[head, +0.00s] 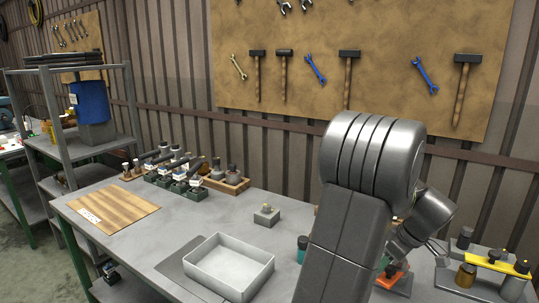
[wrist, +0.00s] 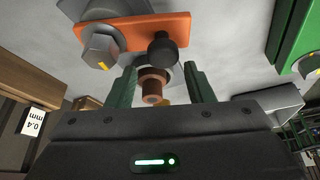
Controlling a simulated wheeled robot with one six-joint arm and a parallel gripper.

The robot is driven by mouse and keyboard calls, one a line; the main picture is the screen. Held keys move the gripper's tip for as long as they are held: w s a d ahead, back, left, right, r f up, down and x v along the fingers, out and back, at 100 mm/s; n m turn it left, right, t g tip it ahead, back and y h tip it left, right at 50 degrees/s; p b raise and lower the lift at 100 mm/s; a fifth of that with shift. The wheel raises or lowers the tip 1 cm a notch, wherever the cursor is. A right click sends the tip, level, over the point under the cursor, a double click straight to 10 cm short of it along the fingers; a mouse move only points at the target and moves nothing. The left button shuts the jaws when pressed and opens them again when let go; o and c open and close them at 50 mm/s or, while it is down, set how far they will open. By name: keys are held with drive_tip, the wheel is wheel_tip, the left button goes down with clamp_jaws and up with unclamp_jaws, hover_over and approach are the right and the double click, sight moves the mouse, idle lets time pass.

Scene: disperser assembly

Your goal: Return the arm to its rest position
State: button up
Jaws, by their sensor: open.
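My gripper (wrist: 161,70) is open in the wrist view, its two green fingers apart. A brown stepped cylindrical part (wrist: 153,86) shows between the fingers, with visible gaps on both sides; I cannot tell how far below them it is. Just beyond the fingertips lies an orange plate (wrist: 135,34) with a silver hex part and a black knob (wrist: 163,48). In the head view my bent arm fills the right middle and points down to the right bench end, near an orange piece (head: 397,281). The fingers are hard to make out there.
A white tray (head: 231,268), a small grey block (head: 266,215) and a wooden board (head: 115,207) are on the bench. Several bottles and holders line its back. A fixture with a yellow bar (head: 490,259) stands at right. A tool board (head: 290,95) hangs behind. The bench centre has free room.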

drive_tip(key=shift+w+a+r+m+h+p, duration=0.1)
drive_tip(key=shift+w+m+h+p, duration=0.1)
drive_tip(key=shift+w+m+p, duration=0.3)
drive_tip(key=shift+w+a+r+m+h+p, duration=0.1)
drive_tip(key=shift+m+h+p, duration=0.15)
drive_tip(key=shift+m, duration=0.45)
drive_tip(key=m+p, duration=0.1)
drive_tip(key=w+m+h+p, duration=0.1)
drive_tip(key=m+p, duration=0.1)
drive_tip(key=shift+w+r+t, duration=0.1)
drive_tip(key=shift+w+t, duration=0.15)
drive_tip(key=shift+t, duration=0.15)
drive_tip(key=m+p, duration=0.1)
drive_tip(key=p, duration=0.1)
drive_tip(key=w+m+h+p, duration=0.1)
drive_tip(key=p, duration=0.1)
drive_tip(key=w+m+p, duration=0.1)
drive_tip(key=m+p, duration=0.1)
drive_tip(key=p, duration=0.1)
drive_tip(key=shift+d+h, duration=0.25)
drive_tip(key=b+v, duration=0.1)
drive_tip(key=v, duration=0.3)
drive_tip(key=shift+s, duration=0.1)
